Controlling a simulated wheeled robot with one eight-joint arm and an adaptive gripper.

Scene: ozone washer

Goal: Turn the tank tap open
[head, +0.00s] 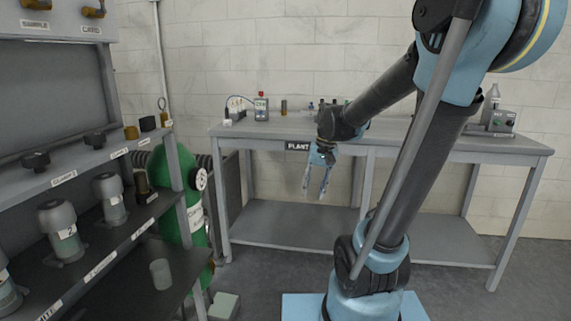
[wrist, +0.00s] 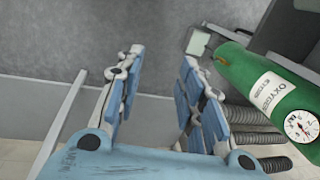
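The green tank (head: 178,200) stands on the floor behind the shelf rack at the left. It also shows tilted at the right of the wrist view (wrist: 245,72), with a white label reading "OXYGEN". A white round dial (head: 201,179) is on its upper part; the wrist view shows it as a gauge face (wrist: 301,125) with red marks. I cannot make out the tap clearly in either view. My gripper (head: 314,194) hangs in front of the bench, fingers down, well to the right of the tank. Its fingers (wrist: 162,58) are apart with nothing between them.
A grey bench (head: 270,134) labelled "PLANT" stands behind my gripper. The shelf rack (head: 105,158) with knobs and cups partly covers the tank at the left.

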